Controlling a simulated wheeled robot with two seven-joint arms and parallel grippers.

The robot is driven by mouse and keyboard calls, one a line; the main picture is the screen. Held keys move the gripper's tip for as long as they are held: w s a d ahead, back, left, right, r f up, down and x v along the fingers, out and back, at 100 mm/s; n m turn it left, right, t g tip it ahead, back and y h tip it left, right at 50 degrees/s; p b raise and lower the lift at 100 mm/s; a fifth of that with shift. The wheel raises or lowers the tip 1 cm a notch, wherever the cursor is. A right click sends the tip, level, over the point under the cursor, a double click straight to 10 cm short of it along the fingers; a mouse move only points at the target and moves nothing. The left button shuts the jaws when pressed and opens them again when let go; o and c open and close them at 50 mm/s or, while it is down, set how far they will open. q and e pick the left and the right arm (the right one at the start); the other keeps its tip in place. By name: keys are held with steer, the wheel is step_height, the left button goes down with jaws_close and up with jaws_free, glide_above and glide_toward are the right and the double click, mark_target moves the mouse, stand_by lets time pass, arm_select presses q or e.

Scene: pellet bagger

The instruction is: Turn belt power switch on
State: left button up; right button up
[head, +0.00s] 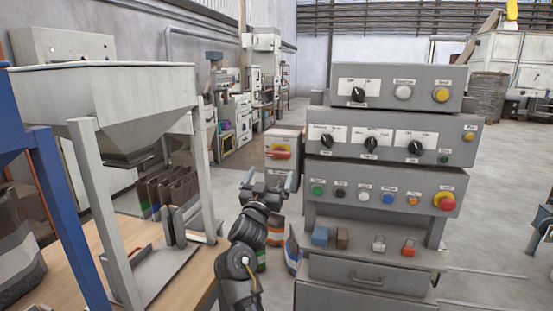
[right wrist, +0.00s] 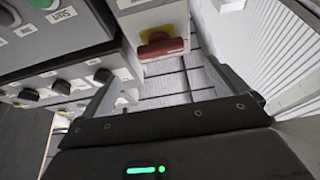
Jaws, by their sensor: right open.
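A grey switch box (head: 283,140) stands left of the control panel stack. It carries a red switch handle (head: 280,153) on a yellow plate, and the handle looks roughly horizontal. The red handle also shows at the top of the right wrist view (right wrist: 161,46), beyond the fingertips. Its label is too small to read. My right gripper (head: 268,179) is open and empty, in front of and a little below the switch box. In the right wrist view its two fingers (right wrist: 165,85) stand wide apart, with a gap to the handle. My left gripper is not in view.
The control panels (head: 392,134) with knobs, coloured buttons and a red emergency stop (head: 445,201) rise close to the right of my right arm. A hopper frame (head: 102,90) and a wooden table (head: 120,235) stand on the left. Open floor lies behind.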

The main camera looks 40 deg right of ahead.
mark_target(278, 157)
steer(key=p+x, duration=0.1)
steer(key=x, duration=0.6)
steer(key=shift+d, duration=0.1)
steer(key=shift+w+d+r, duration=0.2)
steer(key=shift+w+d, duration=0.15)
steer(key=shift+d, duration=0.15)
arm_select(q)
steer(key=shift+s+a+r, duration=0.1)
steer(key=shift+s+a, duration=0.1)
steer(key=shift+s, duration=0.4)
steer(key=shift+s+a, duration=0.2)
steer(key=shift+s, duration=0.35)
